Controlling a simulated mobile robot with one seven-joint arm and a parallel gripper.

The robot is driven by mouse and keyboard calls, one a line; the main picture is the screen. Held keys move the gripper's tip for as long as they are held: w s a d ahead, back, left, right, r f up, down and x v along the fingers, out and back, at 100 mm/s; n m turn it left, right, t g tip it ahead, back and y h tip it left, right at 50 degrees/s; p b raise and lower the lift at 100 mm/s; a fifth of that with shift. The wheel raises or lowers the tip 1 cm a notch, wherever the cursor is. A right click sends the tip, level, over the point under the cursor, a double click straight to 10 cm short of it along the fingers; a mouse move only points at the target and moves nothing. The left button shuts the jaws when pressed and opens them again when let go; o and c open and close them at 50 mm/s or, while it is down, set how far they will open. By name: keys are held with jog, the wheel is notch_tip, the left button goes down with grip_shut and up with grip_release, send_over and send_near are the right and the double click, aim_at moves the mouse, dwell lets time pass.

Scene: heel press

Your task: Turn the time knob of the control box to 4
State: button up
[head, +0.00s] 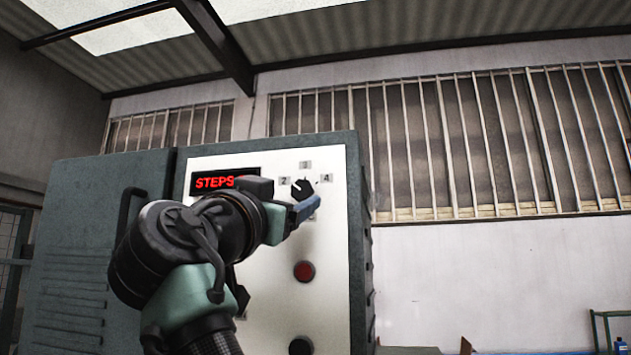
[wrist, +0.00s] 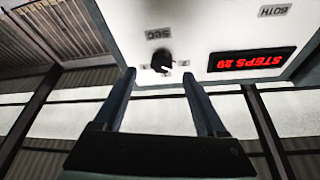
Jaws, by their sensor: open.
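The time knob (head: 301,189) is a small black dial on the white front panel of the control box (head: 260,290). Labels 2, 3 and 4 stand around it from left to right. A pale mark on the knob seems to point up and left, near 2; its exact setting is hard to tell. My gripper (head: 306,207) is just below the knob in the head view. In the wrist view, which is upside down, my gripper (wrist: 160,78) is open and empty, and the knob (wrist: 162,62) shows between and just beyond the fingertips. Contact is not visible.
A display (wrist: 252,60) reads STEPS 29 in red; my arm partly covers it in the head view. A red button (head: 304,271) and a black knob (head: 301,346) sit lower on the panel. Open room lies right of the box.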

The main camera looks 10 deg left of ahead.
aim_at(300, 192)
jog(key=p+x, duration=0.2)
jog(key=x, duration=0.1)
jog(key=shift+w+a+r, duration=0.15)
jog(key=shift+a+r, duration=0.05)
jog(key=shift+r, duration=0.2)
jog(key=shift+w+d+p, duration=0.2)
jog(key=shift+w+p, duration=0.3)
jog(key=shift+w, duration=0.2)
jog(key=shift+s+a, duration=0.1)
jog(key=shift+c, duration=1.1)
grip_shut()
